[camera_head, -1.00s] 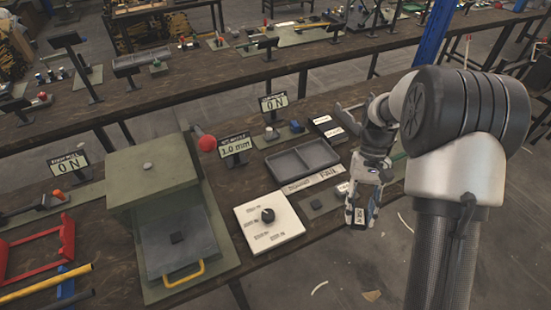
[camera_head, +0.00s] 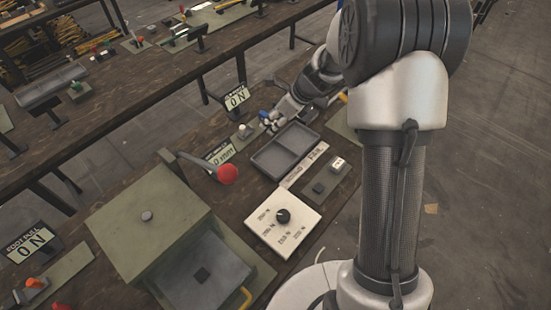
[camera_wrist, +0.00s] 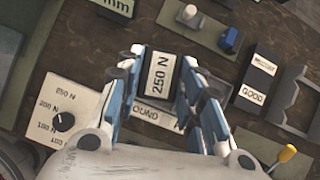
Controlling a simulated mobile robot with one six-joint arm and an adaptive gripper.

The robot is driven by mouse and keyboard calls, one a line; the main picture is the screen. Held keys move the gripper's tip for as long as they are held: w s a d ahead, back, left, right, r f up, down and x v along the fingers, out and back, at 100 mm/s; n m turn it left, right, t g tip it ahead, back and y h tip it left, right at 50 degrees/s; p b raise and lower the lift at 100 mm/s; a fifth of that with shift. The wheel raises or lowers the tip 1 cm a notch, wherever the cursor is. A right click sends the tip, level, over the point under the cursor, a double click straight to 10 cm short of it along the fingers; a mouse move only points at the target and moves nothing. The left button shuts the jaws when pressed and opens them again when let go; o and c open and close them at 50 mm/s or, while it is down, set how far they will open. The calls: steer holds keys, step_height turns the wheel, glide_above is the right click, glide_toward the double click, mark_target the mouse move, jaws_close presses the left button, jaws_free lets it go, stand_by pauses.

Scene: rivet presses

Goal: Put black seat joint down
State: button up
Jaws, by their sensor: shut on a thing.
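My gripper (camera_wrist: 162,78) is shut on a black block with a white label reading "250 N", which I take as the black seat joint (camera_wrist: 159,75). The block sits between the blue-and-white fingers in the wrist view, label facing the camera. In the head view my gripper (camera_head: 284,114) is at the far side of the grey two-part tray (camera_head: 268,153); the block cannot be made out there. The wrist view does not clearly show whether the block touches anything below.
A black holder labelled "GOOD" (camera_wrist: 256,85) is right of my gripper, with a yellow-knobbed lever (camera_wrist: 287,153) below it. A blue block (camera_wrist: 230,40) and a white knob (camera_wrist: 188,12) are above. The white dial panel (camera_head: 283,219) and green press (camera_head: 150,225) stand nearer in the head view.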

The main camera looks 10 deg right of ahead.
steer(key=shift+w+d+r+m+t+h, duration=0.25)
steer(key=shift+w+d+m+t+h, duration=0.2)
steer(key=shift+m, duration=0.55)
step_height(320, 180, down, 20)
steer(key=b, duration=1)
steer(key=shift+w+d+r, duration=0.1)
steer(key=shift+w, duration=0.05)
steer(key=o, duration=1.1)
steer(key=shift+o, duration=0.2)
